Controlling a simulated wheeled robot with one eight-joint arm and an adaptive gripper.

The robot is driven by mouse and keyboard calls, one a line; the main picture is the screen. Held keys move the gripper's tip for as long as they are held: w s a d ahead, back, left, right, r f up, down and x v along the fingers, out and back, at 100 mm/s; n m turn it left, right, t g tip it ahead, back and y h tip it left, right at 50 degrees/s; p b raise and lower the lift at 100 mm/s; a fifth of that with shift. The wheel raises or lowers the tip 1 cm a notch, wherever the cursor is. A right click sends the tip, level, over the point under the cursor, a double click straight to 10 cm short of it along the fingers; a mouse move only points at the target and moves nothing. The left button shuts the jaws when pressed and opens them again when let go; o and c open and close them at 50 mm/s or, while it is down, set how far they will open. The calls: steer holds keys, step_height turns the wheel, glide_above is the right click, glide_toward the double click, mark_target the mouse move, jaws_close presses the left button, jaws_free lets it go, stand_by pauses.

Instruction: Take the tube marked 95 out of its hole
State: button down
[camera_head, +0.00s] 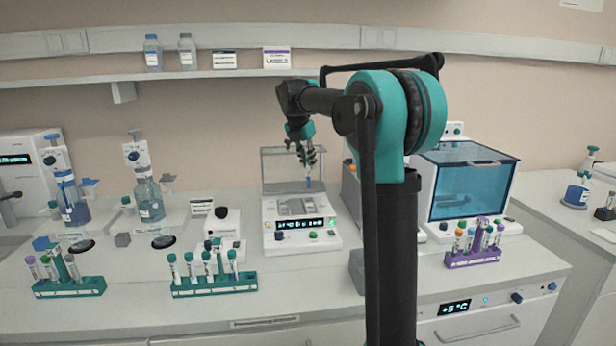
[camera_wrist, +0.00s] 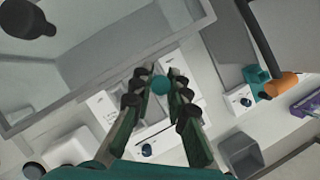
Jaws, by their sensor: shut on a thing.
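My gripper (camera_head: 308,158) is above the white bench machine (camera_head: 270,238) with the lit display and raised clear lid. It is shut on a tube with a teal cap (camera_wrist: 160,85), which sits between the fingertips in the wrist view. In the head view the lower part of the tube (camera_head: 308,183) hangs below the fingers and looks bluish. Its tip appears above the machine's top, clear of the grey blocks there. The number on the tube is too small to read.
A teal rack (camera_head: 215,291) of several tubes stands at the front, another teal rack (camera_head: 68,291) at the left. A purple rack (camera_head: 472,258) stands at the right, by a blue-windowed box (camera_head: 470,188).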

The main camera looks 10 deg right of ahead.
step_height(320, 180, up, 12)
steer(key=shift+f, duration=0.15)
stand_by(0.3)
steer(key=shift+s, duration=0.1)
